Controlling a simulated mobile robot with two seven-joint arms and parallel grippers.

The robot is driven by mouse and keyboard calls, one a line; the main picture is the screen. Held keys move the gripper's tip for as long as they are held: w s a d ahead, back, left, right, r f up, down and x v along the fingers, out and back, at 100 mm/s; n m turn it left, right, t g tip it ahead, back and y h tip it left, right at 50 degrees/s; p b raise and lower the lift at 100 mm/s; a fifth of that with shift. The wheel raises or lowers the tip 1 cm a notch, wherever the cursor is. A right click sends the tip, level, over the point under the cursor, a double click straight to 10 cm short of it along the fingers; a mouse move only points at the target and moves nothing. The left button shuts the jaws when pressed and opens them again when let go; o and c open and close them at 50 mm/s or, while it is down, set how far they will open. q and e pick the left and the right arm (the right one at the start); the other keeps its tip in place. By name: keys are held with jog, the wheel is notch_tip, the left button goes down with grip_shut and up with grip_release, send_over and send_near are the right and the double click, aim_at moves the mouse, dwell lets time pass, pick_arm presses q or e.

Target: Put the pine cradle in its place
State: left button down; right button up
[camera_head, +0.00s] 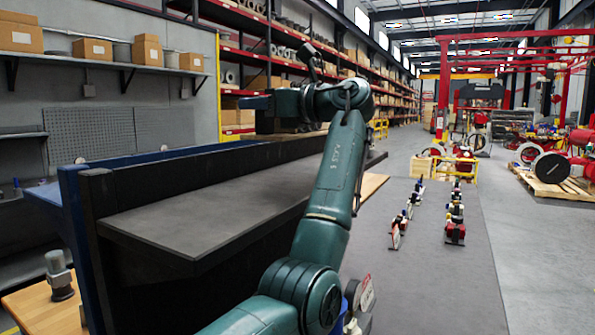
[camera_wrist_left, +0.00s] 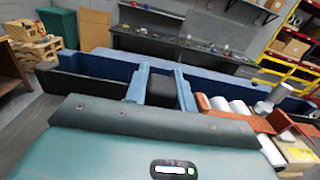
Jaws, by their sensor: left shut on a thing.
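My left gripper (camera_head: 258,103) is at the end of my teal arm, above the far part of the dark bench, pointing left. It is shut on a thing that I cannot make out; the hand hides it. I cannot pick out the pine cradle with certainty. At the right of that view, pale wood (camera_wrist_left: 299,154) lies by a brown-orange holder (camera_wrist_left: 245,120) with white cylinders (camera_wrist_left: 219,105). My right gripper is not in view.
The dark bench top (camera_head: 200,205) is bare, with a raised dark wall along its back and a blue wall (camera_head: 75,205) beyond. A grey cylindrical part (camera_head: 59,276) stands on wood at lower left. Several valves (camera_head: 455,220) stand on the grey surface at right.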

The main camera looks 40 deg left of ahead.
pick_arm(q)
jog(key=shift+a+r, duration=0.1)
jog(key=shift+a, duration=0.05)
jog(key=shift+f, duration=0.25)
send_over(259, 190)
jog(key=f, duration=0.9)
jog(key=shift+w+a+f+p, duration=0.1)
jog(key=shift+a+f+p, duration=0.15)
jog(key=shift+p, duration=0.15)
jog(key=c, duration=1.2)
grip_release()
jog(key=shift+o, duration=0.2)
jog(key=shift+d, duration=0.1)
jog(key=w+d, duration=0.1)
jog(key=d, duration=1)
jog(key=shift+w+d+p, duration=0.15)
jog(key=shift+d+p, duration=0.2)
jog(key=shift+d, duration=0.05)
